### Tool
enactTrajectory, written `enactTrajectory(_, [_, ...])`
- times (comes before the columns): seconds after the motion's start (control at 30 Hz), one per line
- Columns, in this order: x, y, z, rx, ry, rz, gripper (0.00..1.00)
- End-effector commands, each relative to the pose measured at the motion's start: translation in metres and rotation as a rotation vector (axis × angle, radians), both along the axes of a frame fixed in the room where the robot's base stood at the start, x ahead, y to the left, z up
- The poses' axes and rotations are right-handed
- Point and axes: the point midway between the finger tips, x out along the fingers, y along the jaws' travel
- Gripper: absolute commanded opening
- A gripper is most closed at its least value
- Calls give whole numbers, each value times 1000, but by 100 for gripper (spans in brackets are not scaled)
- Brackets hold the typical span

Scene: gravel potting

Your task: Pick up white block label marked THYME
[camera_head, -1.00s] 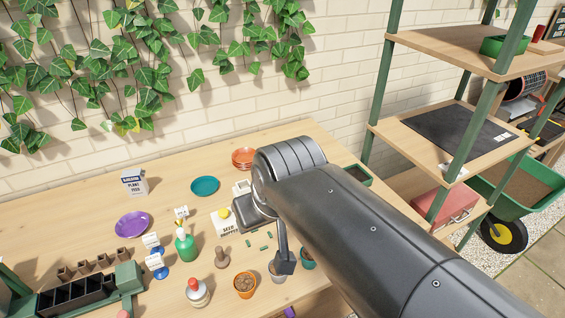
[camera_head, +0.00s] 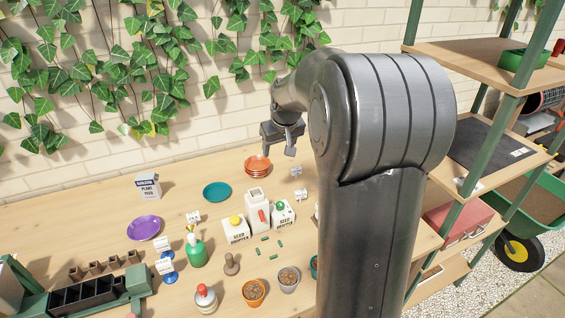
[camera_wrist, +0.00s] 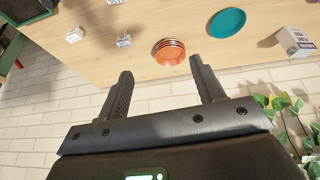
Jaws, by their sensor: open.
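Small white block labels stand on the wooden table. Two are right of the orange saucers, one farther back (camera_head: 297,171) and one nearer (camera_head: 301,194). My gripper (camera_head: 279,151) is open and empty, raised above the back of the table near the wall. In the wrist view, my gripper (camera_wrist: 162,76) has its fingers spread, with two white labels (camera_wrist: 74,34) (camera_wrist: 123,40) beyond them.
Stacked orange saucers (camera_head: 257,166), a teal plate (camera_head: 217,191) and a purple plate (camera_head: 144,228) lie on the table. White seed dropper boxes (camera_head: 236,232), a green spray bottle (camera_head: 196,250) and pots (camera_head: 254,292) stand in the middle. My arm hides the table's right part.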

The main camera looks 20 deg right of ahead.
Motion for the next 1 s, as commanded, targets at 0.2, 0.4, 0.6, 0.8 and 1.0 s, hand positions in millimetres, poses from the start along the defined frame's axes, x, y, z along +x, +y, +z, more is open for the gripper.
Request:
enactTrajectory(0.2, [53, -56, -58, 25, 13, -11, 62])
enactTrajectory(0.4, [84, -100, -108, 44, 12, -21, 62])
enactTrajectory(0.6, [97, -121, -133, 53, 8, -26, 62])
enactTrajectory(0.8, [106, -123, -157, 55, 10, -26, 62])
enactTrajectory(1.0, [116, -123, -182, 53, 8, -27, 62])
